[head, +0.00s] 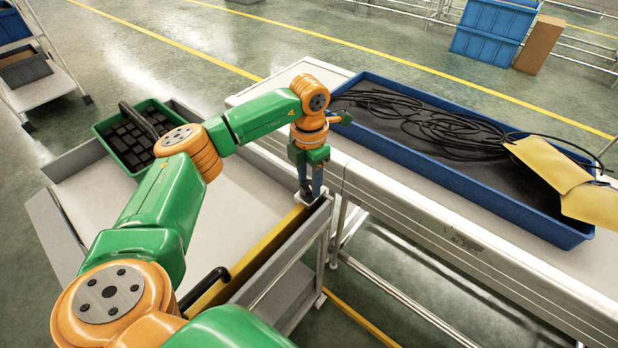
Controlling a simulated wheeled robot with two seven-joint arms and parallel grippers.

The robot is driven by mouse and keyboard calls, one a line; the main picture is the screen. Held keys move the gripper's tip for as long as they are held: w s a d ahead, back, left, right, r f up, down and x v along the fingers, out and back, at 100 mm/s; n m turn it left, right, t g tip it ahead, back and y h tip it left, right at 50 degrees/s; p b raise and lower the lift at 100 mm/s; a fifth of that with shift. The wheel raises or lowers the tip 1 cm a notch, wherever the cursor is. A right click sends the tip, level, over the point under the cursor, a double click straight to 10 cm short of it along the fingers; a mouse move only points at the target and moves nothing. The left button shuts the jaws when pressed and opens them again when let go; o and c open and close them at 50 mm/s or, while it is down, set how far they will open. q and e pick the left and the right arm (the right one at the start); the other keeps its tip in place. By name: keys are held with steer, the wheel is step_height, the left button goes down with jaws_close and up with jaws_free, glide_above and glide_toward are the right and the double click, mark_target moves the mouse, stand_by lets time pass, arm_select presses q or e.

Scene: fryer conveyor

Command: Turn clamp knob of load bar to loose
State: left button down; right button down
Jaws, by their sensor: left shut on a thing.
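A yellow load bar (270,240) lies along the right side of the grey cart (85,165). Its far end is under my left gripper (309,193). My left arm reaches from the lower left over the cart, and the gripper points down at the cart's far right corner. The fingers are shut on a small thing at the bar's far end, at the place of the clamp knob. The knob is mostly hidden by the fingers, so its turn position cannot be told. My right gripper is not in view.
A green crate (97,127) with dark blocks stands at the cart's far left. A black handle (205,285) is near the bar's near end. The white conveyor (420,225) stands close right, bearing a blue tray (470,200) with black cables and yellow sheets.

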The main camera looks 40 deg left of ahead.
mark_target(309, 184)
arm_select(q)
steer(key=n, duration=0.5)
steer(key=shift+p, duration=0.3)
steer(key=shift+n, duration=0.4)
steer(key=shift+c, duration=1.8)
jaws_free()
steer(key=shift+r, duration=0.1)
step_height(309, 184, up, 7)
steer(key=shift+b, duration=0.6)
